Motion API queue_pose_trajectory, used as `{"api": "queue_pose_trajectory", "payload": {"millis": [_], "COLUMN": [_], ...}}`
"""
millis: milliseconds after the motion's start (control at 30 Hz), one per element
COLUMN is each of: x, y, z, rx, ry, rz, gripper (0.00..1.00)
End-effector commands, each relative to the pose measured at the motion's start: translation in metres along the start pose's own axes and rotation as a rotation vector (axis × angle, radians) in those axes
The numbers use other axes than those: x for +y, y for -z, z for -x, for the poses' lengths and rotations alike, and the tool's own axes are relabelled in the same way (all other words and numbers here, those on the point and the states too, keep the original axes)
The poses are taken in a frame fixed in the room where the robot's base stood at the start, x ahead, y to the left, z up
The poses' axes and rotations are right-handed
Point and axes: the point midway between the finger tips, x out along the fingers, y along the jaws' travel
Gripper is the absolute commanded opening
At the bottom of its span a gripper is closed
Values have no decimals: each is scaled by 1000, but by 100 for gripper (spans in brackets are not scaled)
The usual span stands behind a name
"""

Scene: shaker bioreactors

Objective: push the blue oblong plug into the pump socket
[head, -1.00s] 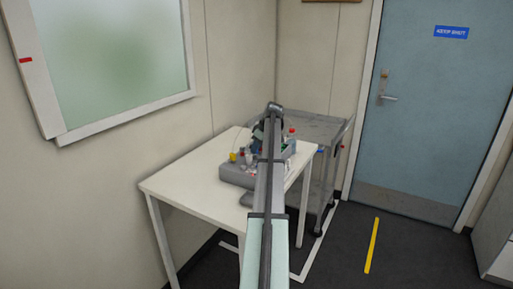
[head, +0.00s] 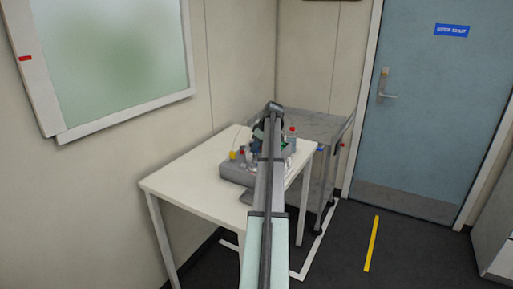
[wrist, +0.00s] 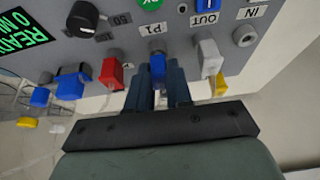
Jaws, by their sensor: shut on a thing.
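In the wrist view a blue oblong plug (wrist: 157,66) sits between the two dark blue fingers of my gripper (wrist: 159,78), which is shut on it. The plug lines up with the grey socket (wrist: 157,45) at the label P1 on the panel. Its front end meets or nearly meets the socket; I cannot tell how deep it is in. In the head view my arm hides the gripper and the plug, over the grey device (head: 236,174) on the white table.
Close beside my fingers are a red plug (wrist: 112,74) and a white plug (wrist: 209,58). Blue plugs (wrist: 70,87), a black knob (wrist: 83,18) and a bare round socket (wrist: 245,36) are farther out. A grey cart (head: 325,130) stands behind the table.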

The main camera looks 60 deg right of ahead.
Motion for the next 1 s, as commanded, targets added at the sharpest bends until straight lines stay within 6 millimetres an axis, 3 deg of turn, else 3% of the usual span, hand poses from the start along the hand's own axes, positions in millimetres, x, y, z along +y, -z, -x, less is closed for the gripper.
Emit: {"api": "queue_pose_trajectory", "payload": {"millis": [900,933,1000], "x": [0,0,0], "y": [-4,-4,-3], "z": [-8,-8,-8], "rx": [0,0,0], "ry": [0,0,0], "rz": [0,0,0], "gripper": [0,22,29]}}
